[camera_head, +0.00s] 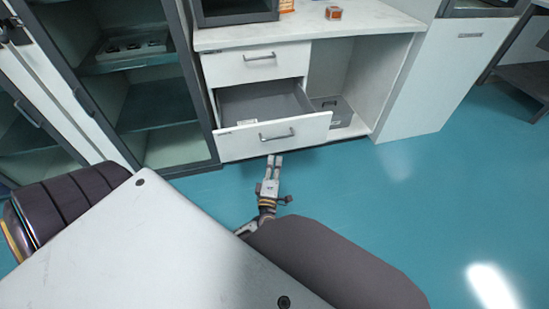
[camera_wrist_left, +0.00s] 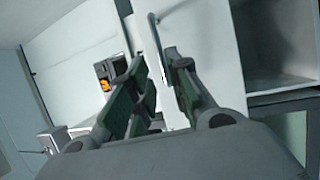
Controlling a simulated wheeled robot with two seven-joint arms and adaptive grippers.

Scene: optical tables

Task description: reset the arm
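My left gripper (camera_head: 274,158) is in front of and below the open lower drawer (camera_head: 230,139) of the white cabinet in the head view. Its two fingers point toward the drawer front. A metal handle (camera_wrist_left: 154,35) on a pale panel shows just beyond the fingertips. In the head view the drawer handle (camera_head: 277,135) is above the fingertips, and I see no grip on it. My right gripper is not in view.
The upper drawer (camera_head: 240,66) is shut. A grey bin (camera_head: 334,108) stands in the open compartment at right. A glass-fronted cabinet (camera_head: 160,115) stands at left. A small orange-brown box (camera_head: 333,13) sits on the countertop (camera_head: 300,27). The blue floor (camera_head: 400,200) is clear at right.

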